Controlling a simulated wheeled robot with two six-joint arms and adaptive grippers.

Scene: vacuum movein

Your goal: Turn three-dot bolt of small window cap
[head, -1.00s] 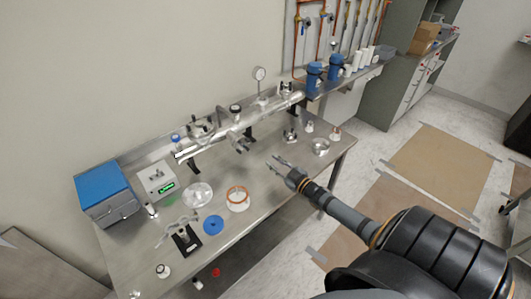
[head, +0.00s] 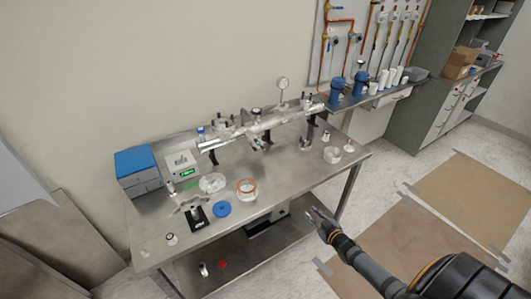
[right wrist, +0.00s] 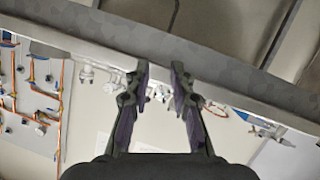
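The long metal vacuum tube (head: 240,132) lies on supports along the back of the steel table in the head view. It carries several ports and flanges, with one fitting (head: 257,142) on its front side. The small window cap and its three-dot bolt are too small to make out. My right gripper (head: 318,217) is in front of the table's right front edge, well apart from the tube. In the right wrist view its two fingers (right wrist: 158,72) stand apart with nothing between them. My left gripper is in neither view.
The table's front right top is clear. Blue canisters stand on the back shelf.

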